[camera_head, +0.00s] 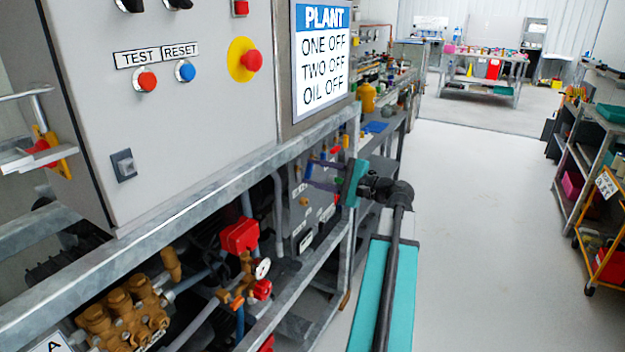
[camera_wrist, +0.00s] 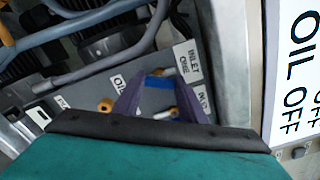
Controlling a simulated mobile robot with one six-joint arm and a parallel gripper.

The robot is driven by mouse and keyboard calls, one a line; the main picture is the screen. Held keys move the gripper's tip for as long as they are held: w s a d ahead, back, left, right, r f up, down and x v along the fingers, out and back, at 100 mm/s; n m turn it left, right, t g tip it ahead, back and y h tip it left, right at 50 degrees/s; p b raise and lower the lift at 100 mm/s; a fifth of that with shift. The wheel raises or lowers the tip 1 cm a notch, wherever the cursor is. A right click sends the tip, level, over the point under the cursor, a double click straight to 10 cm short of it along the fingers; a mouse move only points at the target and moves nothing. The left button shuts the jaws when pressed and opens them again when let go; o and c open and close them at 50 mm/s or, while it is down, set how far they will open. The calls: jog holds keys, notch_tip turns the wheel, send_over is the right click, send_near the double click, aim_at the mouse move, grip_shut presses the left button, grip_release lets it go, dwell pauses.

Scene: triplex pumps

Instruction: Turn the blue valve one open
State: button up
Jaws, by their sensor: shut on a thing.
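The blue valve handle (camera_wrist: 158,83) shows in the wrist view as a small blue bar on a grey panel, beside a white label reading INLET ONE (camera_wrist: 187,57). My gripper (camera_wrist: 159,80) has its two purple fingers on either side of the blue handle and is shut on it. The fingers and teal gripper body hide the lower part of the panel. In the head view my gripper (camera_head: 309,172) reaches from the right between the frame bars to the panel. The handle's exact angle is hard to tell there.
A grey frame bar (camera_head: 210,190) runs above the valve panel, and an upright post (camera_wrist: 243,60) stands close to its right. Brass fittings and other labels sit near the blue handle. The PLANT sign (camera_head: 322,58) hangs above. The floor (camera_head: 480,200) on the right is clear.

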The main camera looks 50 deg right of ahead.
jog(key=n+b, duration=0.1)
jog(key=n, duration=0.1)
jog(key=n+b, duration=0.1)
jog(key=n, duration=0.1)
jog(key=shift+a+f, duration=0.1)
jog(key=shift+f, duration=0.25)
jog(key=shift+n+b, duration=0.6)
jog(key=shift+n, duration=0.3)
jog(key=shift+r, duration=0.1)
jog(key=o, duration=1.1)
jog(key=shift+s, duration=0.1)
jog(key=shift+c, duration=0.2)
jog(key=shift+r, duration=0.1)
jog(key=shift+s, duration=0.1)
jog(key=p+v, duration=0.1)
jog(key=v, duration=1.2)
jog(key=shift+s, duration=0.3)
